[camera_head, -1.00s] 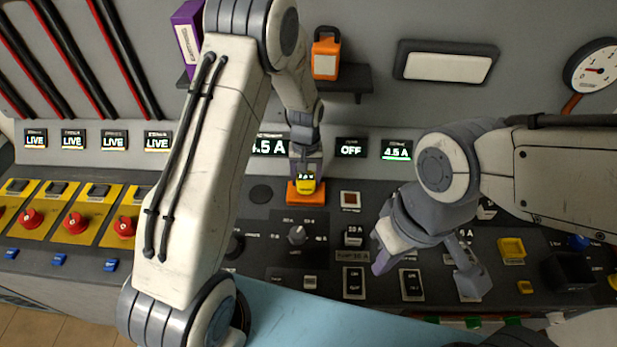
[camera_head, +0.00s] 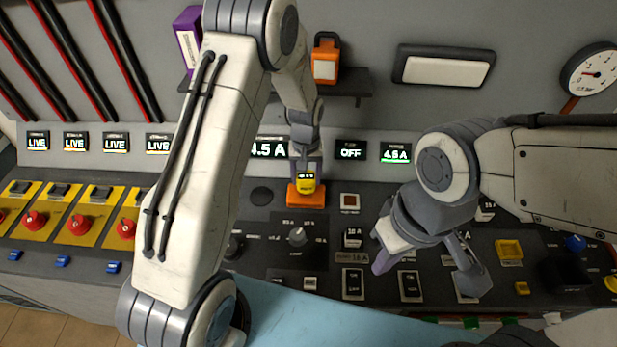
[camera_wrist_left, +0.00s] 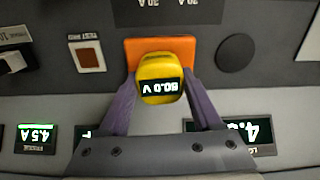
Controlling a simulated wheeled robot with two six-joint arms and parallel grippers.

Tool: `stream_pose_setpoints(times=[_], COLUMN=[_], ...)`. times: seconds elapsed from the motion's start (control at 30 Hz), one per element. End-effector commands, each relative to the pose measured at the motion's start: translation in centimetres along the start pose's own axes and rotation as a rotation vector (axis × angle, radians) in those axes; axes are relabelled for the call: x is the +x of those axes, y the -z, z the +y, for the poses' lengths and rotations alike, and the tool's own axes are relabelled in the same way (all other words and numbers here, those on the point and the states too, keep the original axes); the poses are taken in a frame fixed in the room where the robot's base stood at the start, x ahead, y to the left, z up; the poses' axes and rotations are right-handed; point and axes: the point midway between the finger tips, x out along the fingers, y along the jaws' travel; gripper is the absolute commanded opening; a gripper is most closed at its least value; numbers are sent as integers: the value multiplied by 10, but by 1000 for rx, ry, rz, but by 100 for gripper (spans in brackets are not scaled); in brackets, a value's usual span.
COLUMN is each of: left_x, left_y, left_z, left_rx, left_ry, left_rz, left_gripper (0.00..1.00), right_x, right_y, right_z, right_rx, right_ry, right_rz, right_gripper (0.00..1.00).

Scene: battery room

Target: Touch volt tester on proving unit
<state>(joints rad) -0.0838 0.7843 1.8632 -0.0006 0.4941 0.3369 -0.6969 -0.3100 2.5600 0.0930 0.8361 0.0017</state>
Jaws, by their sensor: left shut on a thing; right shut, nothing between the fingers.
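The yellow volt tester (camera_head: 306,183) is held in my left gripper (camera_head: 307,176), whose purple fingers close on its two sides. In the left wrist view the tester (camera_wrist_left: 160,70) has a lit screen that appears upside down and seems to read about 60 V. The orange proving unit (camera_head: 305,198) sits on the dark panel directly under the tester. It also shows behind the tester in the left wrist view (camera_wrist_left: 185,44); the tester's end appears to be against it, and the contact itself is hidden. My right gripper (camera_head: 384,262) is shut and empty above the panel at the right.
An orange padlock-like device (camera_head: 325,60) and a purple binder (camera_head: 189,35) stand on the wall shelf (camera_head: 352,80). Red knobs on yellow plates (camera_head: 79,224) line the left of the panel. A red-brown square button (camera_head: 350,201) is just right of the proving unit.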

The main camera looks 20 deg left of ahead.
Motion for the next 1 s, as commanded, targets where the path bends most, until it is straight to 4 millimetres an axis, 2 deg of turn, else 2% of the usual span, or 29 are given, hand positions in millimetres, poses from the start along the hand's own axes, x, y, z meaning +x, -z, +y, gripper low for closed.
stream_pose_setpoints(times=[0.03, 0.6, 1.0], left_x=[-9, -54, -55], left_y=[0, 0, 0], left_z=[0, 0, 0], left_rx=[0, 0, 0], left_ry=[0, 0, 0], left_rz=[1, 0, 1], left_gripper=[22, 22, 22], right_x=[-7, -42, -42], right_y=[0, 2, 2], right_z=[0, -3, -3], right_rx=[0, 0, 0], right_ry=[0, 0, 0], right_rz=[0, 0, 0], right_gripper=[0, 0, 0])
